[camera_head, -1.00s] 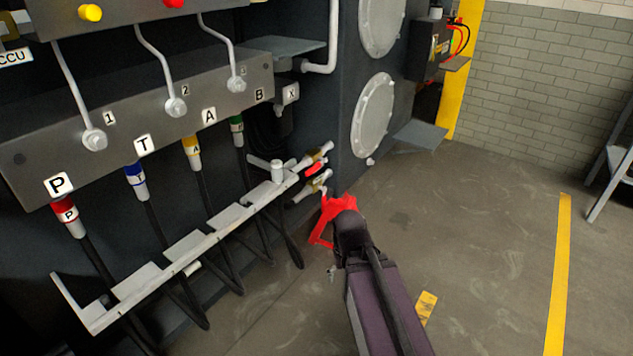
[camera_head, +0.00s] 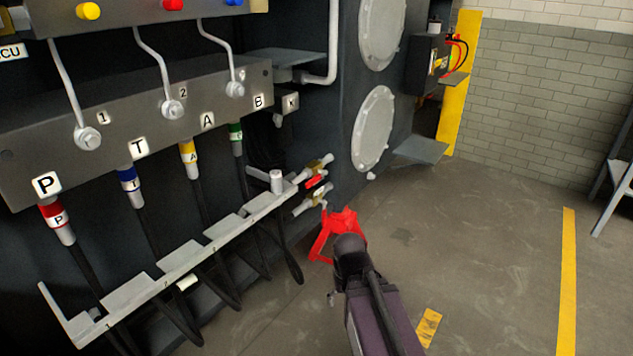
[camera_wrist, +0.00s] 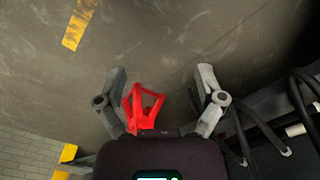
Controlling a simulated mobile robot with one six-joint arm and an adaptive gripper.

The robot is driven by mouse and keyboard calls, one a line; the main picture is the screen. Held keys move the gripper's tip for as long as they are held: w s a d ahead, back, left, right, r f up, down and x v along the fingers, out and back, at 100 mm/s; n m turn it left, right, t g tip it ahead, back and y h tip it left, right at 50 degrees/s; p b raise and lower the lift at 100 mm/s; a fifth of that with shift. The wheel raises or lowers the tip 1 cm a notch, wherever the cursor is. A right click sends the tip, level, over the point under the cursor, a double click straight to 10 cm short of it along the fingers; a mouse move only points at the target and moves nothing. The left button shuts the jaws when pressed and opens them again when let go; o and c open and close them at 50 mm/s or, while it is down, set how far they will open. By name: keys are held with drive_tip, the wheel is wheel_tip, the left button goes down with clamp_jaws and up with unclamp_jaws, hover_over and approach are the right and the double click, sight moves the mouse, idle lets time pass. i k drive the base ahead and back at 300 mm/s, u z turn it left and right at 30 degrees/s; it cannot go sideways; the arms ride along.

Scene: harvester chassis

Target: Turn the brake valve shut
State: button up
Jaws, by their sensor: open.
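My gripper (camera_wrist: 162,88) is open in the wrist view, its two grey fingers spread apart with floor behind them. A red angular frame (camera_wrist: 145,107) shows between the fingers, closer to the left one; I cannot tell whether it touches. In the head view the red frame (camera_head: 322,242) is at the end of my dark arm, to the left of and just above its tip. Two brass-and-grey fittings with a small red handle (camera_head: 315,181) sit at the right end of the hose rack, above the red frame. Which part is the brake valve is not labelled.
The hose rack (camera_head: 182,258) carries dark hoses below a panel (camera_head: 140,122) with levers and labels P, T, A, B. Two round covers (camera_head: 373,128) are on the chassis side. The floor (camera_head: 480,240) to the right is open, with a yellow stripe (camera_head: 567,280).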

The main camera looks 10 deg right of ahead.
sight(314, 180)
drive_tip(key=k, duration=1.3)
drive_tip(key=z, duration=0.4)
drive_tip(key=i, duration=1.9)
drive_tip(key=u, duration=0.15)
